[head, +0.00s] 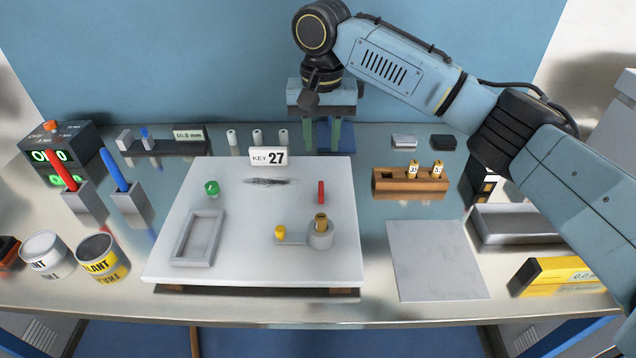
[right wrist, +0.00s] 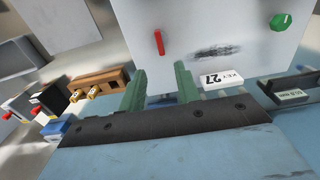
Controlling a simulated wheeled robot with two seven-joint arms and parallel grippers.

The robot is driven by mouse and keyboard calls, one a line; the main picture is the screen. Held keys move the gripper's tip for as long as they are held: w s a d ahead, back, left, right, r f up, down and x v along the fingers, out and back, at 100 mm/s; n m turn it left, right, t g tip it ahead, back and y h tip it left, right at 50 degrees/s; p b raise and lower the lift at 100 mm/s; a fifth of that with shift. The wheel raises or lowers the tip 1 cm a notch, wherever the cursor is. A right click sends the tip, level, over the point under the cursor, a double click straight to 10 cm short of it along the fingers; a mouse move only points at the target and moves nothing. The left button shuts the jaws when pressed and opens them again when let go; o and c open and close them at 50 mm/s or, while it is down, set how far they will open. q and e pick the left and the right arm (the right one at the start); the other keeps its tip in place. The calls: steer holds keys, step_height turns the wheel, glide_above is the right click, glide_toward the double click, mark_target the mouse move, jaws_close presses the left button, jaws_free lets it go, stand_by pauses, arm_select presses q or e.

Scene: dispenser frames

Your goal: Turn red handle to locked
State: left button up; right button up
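The red handle (head: 321,191) is a small narrow bar on the right part of the white board (head: 240,265). In the head view its long side runs roughly away from me; no locked mark is readable near it. It also shows in the right wrist view (right wrist: 158,42). My right gripper (head: 327,148) points down behind the board's far edge, beyond the handle and apart from it. In the right wrist view its two green fingers (right wrist: 159,84) stand apart with nothing between them. My left gripper is not in view.
The board also carries a green knob (head: 211,188), a grey frame (head: 198,238), a yellow knob (head: 280,231) and a grey cup (head: 320,238). A "KEY 27" sign (head: 268,156) stands at its far edge. A wooden block (head: 411,186) and grey sheet (head: 436,260) lie right.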

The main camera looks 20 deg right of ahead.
glide_above(321, 188)
step_height(321, 188, down, 6)
steer(key=shift+s+r, duration=0.1)
steer(key=shift+r, duration=0.1)
step_height(321, 188, down, 6)
steer(key=shift+r+b, duration=0.25)
steer(key=shift+b, duration=0.3)
steer(key=shift+f, duration=0.45)
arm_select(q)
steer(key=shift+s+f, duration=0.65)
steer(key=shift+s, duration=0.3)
arm_select(e)
jaws_close()
